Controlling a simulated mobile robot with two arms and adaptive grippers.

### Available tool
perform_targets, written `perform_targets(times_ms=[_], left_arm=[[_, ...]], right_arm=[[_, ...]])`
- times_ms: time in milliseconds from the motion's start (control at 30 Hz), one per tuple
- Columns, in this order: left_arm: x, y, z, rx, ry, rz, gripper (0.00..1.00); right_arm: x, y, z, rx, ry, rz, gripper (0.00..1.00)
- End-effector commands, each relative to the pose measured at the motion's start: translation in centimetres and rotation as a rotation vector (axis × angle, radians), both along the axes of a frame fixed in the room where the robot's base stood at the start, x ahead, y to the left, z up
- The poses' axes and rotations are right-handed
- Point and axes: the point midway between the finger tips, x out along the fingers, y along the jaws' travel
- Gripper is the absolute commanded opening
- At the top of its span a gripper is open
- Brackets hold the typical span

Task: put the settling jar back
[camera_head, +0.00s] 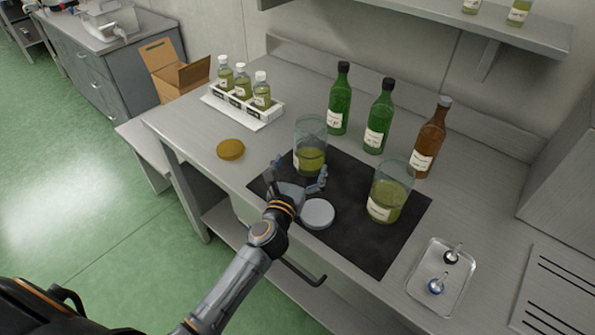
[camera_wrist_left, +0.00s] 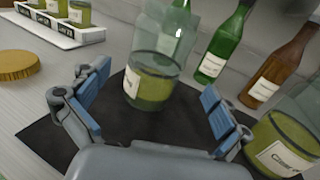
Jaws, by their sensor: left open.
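Two clear glass jars with green-yellow liquid stand upright on a black mat (camera_head: 356,235); the frames do not show which is the settling jar. The left jar (camera_head: 310,158) has a label mostly turned away and is close to my left gripper (camera_head: 296,176). The right jar (camera_head: 388,196) has a white label that starts with "Clear" in the left wrist view (camera_wrist_left: 285,145). My left gripper is open and empty, its fingers pointing at the left jar. In the left wrist view that jar (camera_wrist_left: 153,88) shows between the fingers, a little beyond them. My right gripper is out of view.
A white-grey disc (camera_head: 317,213) lies beside my wrist, a golden lid (camera_head: 230,149) left of the mat. Two green bottles (camera_head: 379,118) and a brown bottle (camera_head: 430,140) stand behind. A rack of small bottles (camera_head: 243,105) and a tray (camera_head: 442,275) flank the mat.

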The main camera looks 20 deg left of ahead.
Motion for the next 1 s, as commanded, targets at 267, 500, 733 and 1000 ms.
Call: perform_targets(times_ms=[267,500,733,1000], left_arm=[[-2.9,-0.1,0.0,0.000,0.000,0.000,1.00],[-3.1,-0.1,0.0,0.000,0.000,0.000,1.00],[-3.1,-0.1,0.0,0.000,0.000,0.000,1.00],[-3.1,-0.1,0.0,0.000,0.000,0.000,1.00]], right_arm=[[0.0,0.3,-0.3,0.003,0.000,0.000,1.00],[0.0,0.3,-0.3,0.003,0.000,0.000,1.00],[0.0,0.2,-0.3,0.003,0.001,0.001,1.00],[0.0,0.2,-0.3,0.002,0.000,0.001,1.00]])
